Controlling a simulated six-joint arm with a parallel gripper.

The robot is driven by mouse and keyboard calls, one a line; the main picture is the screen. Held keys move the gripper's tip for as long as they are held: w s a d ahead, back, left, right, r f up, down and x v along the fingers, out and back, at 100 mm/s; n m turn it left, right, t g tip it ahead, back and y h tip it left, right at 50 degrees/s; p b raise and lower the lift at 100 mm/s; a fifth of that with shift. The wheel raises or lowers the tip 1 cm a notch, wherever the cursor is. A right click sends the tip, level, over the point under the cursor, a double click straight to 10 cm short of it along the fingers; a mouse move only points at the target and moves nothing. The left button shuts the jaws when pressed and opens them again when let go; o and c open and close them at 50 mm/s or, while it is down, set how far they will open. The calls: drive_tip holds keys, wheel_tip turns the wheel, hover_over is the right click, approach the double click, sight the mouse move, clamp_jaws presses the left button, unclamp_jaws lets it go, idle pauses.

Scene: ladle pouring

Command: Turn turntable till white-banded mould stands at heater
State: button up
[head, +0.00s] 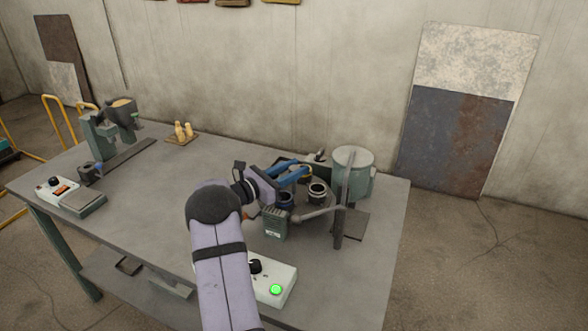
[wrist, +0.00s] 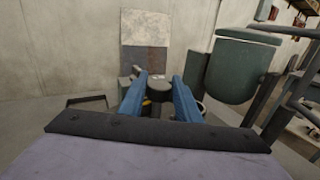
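My gripper (head: 300,172) reaches over the turntable area from the left. In the wrist view its two blue fingers (wrist: 159,98) stand apart, with a dark round piece (wrist: 159,84) between or beyond them; contact cannot be told. A dark mould with a pale band (head: 317,190) stands just right of and in front of the fingers. Another dark mould with a bluish rim (head: 285,201) stands to its left, behind a grey-green vented box (head: 276,223), possibly the heater. A yellowish ring (head: 305,173) shows beside the fingers. The turntable itself is mostly hidden.
A large green pot (head: 352,172) and an upright post (head: 342,215) stand to the right; the pot also looms at right in the wrist view (wrist: 238,72). A grey pipe (head: 318,213) runs in front of the moulds. A control box with a lit green button (head: 276,289) lies in front.

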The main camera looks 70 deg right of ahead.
clamp_jaws()
drive_tip(key=shift+m+g+b, duration=0.3)
drive_tip(key=shift+g, duration=0.1)
drive_tip(key=shift+m+g+y+b, duration=0.4)
drive_tip(key=shift+m+g+y, duration=0.1)
drive_tip(key=shift+g, duration=0.1)
drive_tip(key=shift+w+d+r+m+g+y+b, duration=0.1)
drive_tip(key=shift+m+g+y+b, duration=0.25)
drive_tip(key=shift+g, duration=0.15)
drive_tip(key=shift+r+m+g+y+b, duration=0.1)
drive_tip(key=shift+m+g+y+b, duration=0.1)
drive_tip(key=shift+m+g+y, duration=0.55)
drive_tip(key=shift+g, duration=0.05)
drive_tip(key=shift+m+g+y+b, duration=0.4)
drive_tip(key=shift+g+y+b, duration=0.1)
drive_tip(key=shift+y, duration=0.1)
